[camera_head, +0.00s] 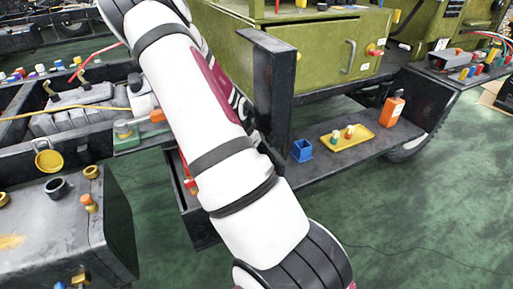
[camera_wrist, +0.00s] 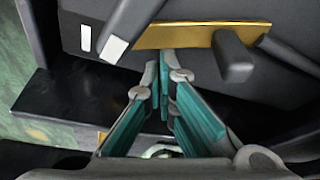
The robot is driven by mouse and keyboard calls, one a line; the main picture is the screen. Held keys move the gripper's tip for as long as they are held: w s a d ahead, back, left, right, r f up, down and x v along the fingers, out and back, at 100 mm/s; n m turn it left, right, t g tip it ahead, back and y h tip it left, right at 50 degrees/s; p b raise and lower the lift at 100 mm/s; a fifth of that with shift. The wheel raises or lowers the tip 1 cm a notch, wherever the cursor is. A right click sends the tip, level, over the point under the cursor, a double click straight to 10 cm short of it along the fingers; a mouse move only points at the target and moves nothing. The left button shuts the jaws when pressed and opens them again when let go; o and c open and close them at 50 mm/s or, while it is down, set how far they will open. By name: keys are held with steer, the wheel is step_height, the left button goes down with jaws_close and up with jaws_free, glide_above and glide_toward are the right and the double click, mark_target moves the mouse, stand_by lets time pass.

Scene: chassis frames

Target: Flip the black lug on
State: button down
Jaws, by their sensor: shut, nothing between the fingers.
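In the wrist view a short, dark grey-black lug (camera_wrist: 233,57) sticks out from a brass plate (camera_wrist: 185,37) on a dark panel. My gripper (camera_wrist: 164,65) has its teal-padded fingers together with nothing between them. Its tips are at the lower edge of the brass plate, to the left of the lug, and look apart from it. I cannot tell whether the tips touch the plate. In the head view my arm crosses the middle, and neither the gripper nor the lug can be made out.
In the head view a dark shelf (camera_head: 345,165) holds a blue cup (camera_head: 302,151), a yellow tray (camera_head: 358,141) and an orange bottle (camera_head: 393,108). Green floor is open at lower right.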

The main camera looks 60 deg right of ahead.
steer(key=shift+s+a, duration=0.1)
steer(key=shift+a, duration=0.8)
steer(key=shift+a+p, duration=0.15)
steer(key=shift+p, duration=0.15)
